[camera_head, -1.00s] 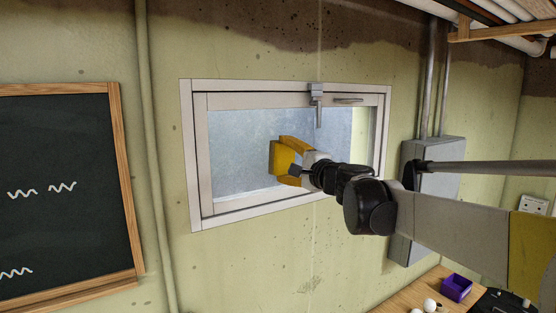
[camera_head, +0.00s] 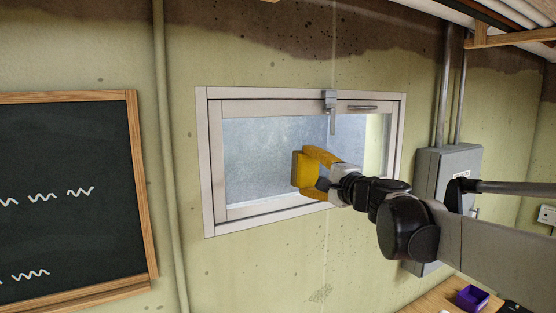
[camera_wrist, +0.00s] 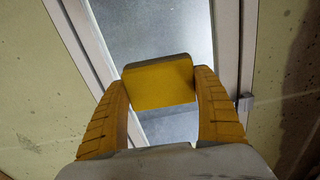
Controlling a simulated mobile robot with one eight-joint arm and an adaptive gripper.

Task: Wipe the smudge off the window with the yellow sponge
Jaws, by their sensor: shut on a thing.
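My gripper (camera_head: 318,170) is shut on the yellow sponge (camera_head: 298,169) and holds it in front of the window. In the wrist view the sponge (camera_wrist: 158,84) sits between my two yellow fingers (camera_wrist: 160,100), with the glass behind it. The window (camera_head: 262,150) has a pale frame and bluish, hazy glass, with a clearer strip at its right. I cannot make out a separate smudge outline. Whether the sponge touches the glass cannot be told.
A metal latch (camera_head: 331,108) hangs from the window's top frame. A grey electrical box (camera_head: 446,165) is on the wall to the right. A chalkboard (camera_head: 62,195) hangs at the left. A workbench (camera_head: 428,302) with a purple bin (camera_head: 472,298) is low at the right.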

